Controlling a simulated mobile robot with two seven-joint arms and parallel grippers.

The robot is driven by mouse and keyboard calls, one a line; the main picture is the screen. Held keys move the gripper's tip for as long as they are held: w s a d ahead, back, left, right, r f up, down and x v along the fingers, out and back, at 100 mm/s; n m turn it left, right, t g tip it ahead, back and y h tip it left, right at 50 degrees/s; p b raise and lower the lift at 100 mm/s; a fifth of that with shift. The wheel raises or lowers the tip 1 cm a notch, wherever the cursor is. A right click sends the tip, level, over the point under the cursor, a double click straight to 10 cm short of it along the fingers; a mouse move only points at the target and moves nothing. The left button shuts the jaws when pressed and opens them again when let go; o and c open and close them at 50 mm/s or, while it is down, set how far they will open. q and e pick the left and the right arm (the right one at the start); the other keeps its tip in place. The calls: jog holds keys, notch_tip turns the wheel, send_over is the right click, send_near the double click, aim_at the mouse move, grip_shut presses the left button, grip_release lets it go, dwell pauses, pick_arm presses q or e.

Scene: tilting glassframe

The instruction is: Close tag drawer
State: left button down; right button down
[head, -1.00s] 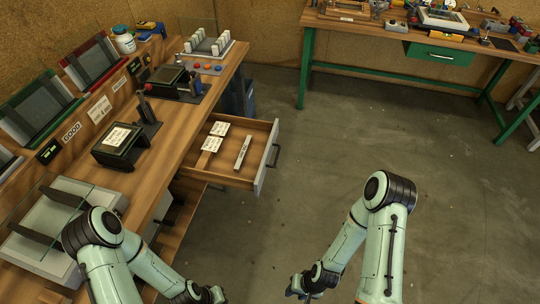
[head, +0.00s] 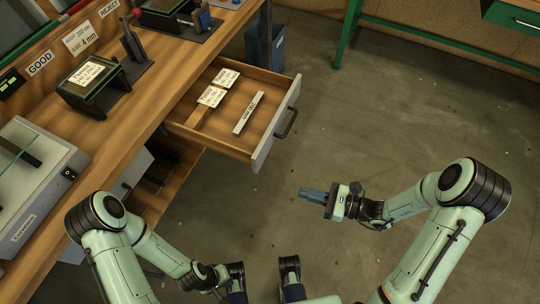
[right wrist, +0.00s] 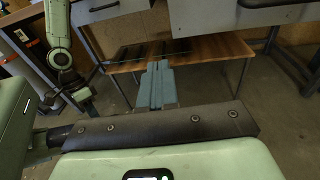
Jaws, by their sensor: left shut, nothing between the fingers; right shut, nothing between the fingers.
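The tag drawer (head: 268,136) is wooden inside with a grey front and a dark bar handle (head: 287,122). In the head view it stands pulled out from under the workbench. Two white tags (head: 212,96) and a long labelled strip (head: 248,112) lie in it. My right gripper (head: 312,194) is shut and empty, below and right of the drawer front, apart from the handle. Its blue-grey fingers show together in the right wrist view (right wrist: 157,84). My left gripper (head: 236,290) is shut at the bottom edge, well below the drawer and partly cut off.
The wooden workbench (head: 125,140) holds a dark fixture (head: 92,88) and a grey box (head: 40,190). Another grey drawer front (head: 132,172) is under the bench. A blue bin (head: 264,48) stands beyond the open drawer. The floor to the right is clear.

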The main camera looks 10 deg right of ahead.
jog(key=w+d+r+t, duration=0.2)
jog(key=w, duration=0.1)
jog(key=b, duration=0.1)
send_near(259, 162)
jog(key=shift+m, duration=0.4)
jog(key=x, duration=0.7)
jog(key=shift+d+f, duration=0.1)
jog(key=shift+w, duration=0.1)
